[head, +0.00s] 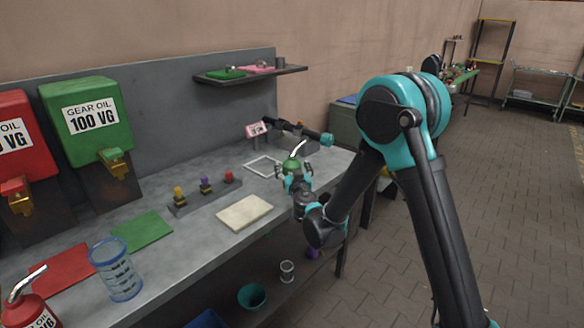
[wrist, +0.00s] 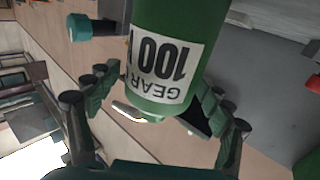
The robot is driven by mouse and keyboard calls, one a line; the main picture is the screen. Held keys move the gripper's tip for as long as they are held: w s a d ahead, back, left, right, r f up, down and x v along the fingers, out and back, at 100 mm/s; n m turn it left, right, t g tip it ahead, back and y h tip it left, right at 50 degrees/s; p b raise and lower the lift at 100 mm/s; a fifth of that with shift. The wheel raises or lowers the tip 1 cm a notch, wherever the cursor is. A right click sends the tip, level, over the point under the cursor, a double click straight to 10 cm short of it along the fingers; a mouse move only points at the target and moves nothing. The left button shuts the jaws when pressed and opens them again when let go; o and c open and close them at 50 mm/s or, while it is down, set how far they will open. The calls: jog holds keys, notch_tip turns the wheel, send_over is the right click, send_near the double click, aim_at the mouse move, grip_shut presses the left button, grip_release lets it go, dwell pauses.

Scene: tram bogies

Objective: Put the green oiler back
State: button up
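The green oiler (head: 291,164) has a pale bent spout and is at my gripper (head: 297,178), near the far right end of the workbench. In the wrist view the green oiler (wrist: 178,30) shows its white "GEAR 100" label upside down. The fingers of my gripper (wrist: 155,105) lie along both sides of it and appear closed on it. Whether its base touches the bench is hidden. A green mat (head: 142,232) lies bare on the bench, below the green gear oil tank (head: 88,118).
A red oiler (head: 22,312) stands at the near left by a red mat (head: 62,270). A shelf (head: 250,74) hangs behind.

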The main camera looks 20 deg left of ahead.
jog(key=shift+r, duration=0.15)
jog(key=v, duration=1.2)
jog(key=w+d+m+h, duration=0.2)
jog(key=w+d+h, duration=0.1)
jog(key=d, duration=0.5)
jog(key=w+d+m+h, duration=0.1)
jog(key=w+d+h, duration=0.2)
jog(key=d, duration=0.5)
jog(key=s+d+f+m+g+h, duration=0.1)
jog(key=d+g+h, duration=0.1)
jog(key=d, duration=0.7)
jog(key=s+d+f+m+g+h, duration=0.1)
jog(key=d+m+g+h, duration=0.15)
jog(key=d, duration=0.65)
jog(key=s+d+f+g, duration=0.4)
jog(key=s+d+f, duration=0.1)
jog(key=s+d, duration=0.5)
jog(key=s+d+f+g+y, duration=0.1)
jog(key=s+f+g, duration=0.2)
jog(key=s, duration=0.9)
jog(key=shift+d+f+n+y, duration=0.25)
jog(key=shift+f+n+y, duration=0.1)
jog(key=shift+f, duration=0.25)
jog(key=shift+w, duration=0.1)
